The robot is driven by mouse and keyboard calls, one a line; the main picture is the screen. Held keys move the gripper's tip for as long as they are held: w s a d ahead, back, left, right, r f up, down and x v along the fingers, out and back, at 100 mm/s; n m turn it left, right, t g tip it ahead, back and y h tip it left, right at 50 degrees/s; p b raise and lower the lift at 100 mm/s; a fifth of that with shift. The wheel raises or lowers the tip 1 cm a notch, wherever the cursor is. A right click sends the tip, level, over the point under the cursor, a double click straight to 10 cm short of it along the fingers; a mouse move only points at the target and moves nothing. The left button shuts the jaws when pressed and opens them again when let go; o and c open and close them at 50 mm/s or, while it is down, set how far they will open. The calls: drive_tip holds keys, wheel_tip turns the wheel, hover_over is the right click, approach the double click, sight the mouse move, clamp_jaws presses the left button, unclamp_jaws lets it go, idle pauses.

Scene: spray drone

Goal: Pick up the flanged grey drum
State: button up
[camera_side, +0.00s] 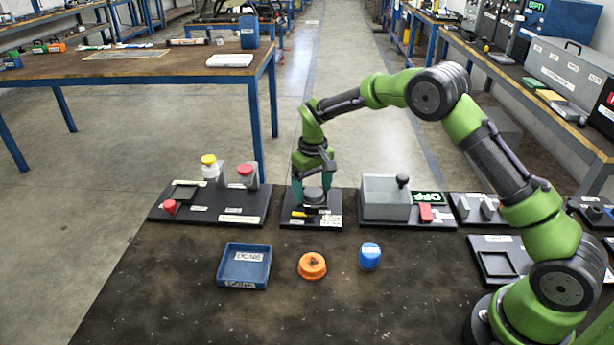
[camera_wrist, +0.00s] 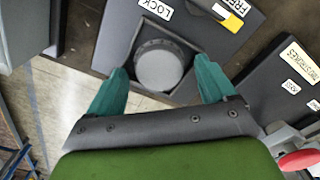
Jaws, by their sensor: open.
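The flanged grey drum (camera_side: 314,197) sits on a dark board (camera_side: 325,221) at the back middle of the table. It also shows in the wrist view (camera_wrist: 159,66) as a round grey top inside a dark square recess. My gripper (camera_side: 313,185) is above the drum, pointing down. In the wrist view my two teal fingers (camera_wrist: 162,85) are apart, one on each side of the drum's near edge. Nothing is held. Whether a finger touches the drum cannot be told. The drum's lower part is hidden.
A yellow-and-black lever (camera_side: 299,214) lies in front of the drum. A grey box (camera_side: 384,198) stands right; a board with yellow and red knobs (camera_side: 242,209) lies left. A blue tray (camera_side: 243,266), an orange flanged part (camera_side: 312,265) and a blue drum (camera_side: 369,256) are in front.

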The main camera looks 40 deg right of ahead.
drive_tip(key=shift+c, duration=0.2)
drive_tip(key=c, duration=1.1)
